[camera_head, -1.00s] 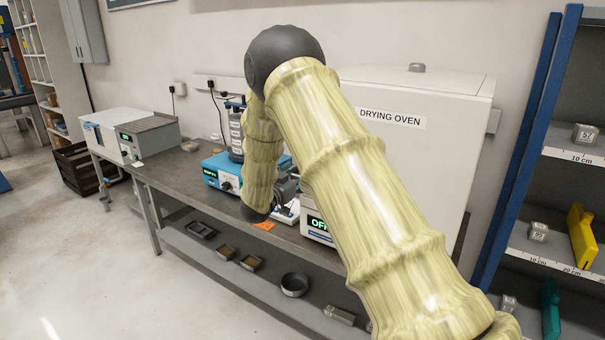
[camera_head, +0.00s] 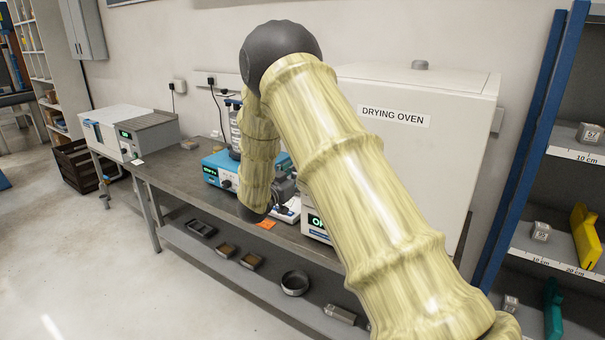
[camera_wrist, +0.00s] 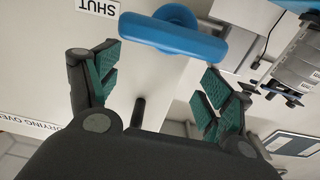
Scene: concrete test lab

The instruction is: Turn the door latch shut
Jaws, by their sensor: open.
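The drying oven (camera_head: 440,150) is a large white box at the right end of the bench, its front mostly hidden behind my arm. In the wrist view a blue latch handle (camera_wrist: 172,34) with a rounded knob crosses the top middle, on the oven's pale face. A label reading SHUT (camera_wrist: 97,5), upside down, is beside it on the left. My gripper (camera_wrist: 160,75) is open and empty, its green-padded fingers spread below the handle in the picture. The handle is around the upper gap between them; I cannot tell whether anything touches.
The grey bench (camera_head: 185,170) holds a blue instrument (camera_head: 215,170) left of the oven and a white box device (camera_head: 115,130) at its far end. A blue shelf rack (camera_head: 530,140) stands close on the right. The floor at left is clear.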

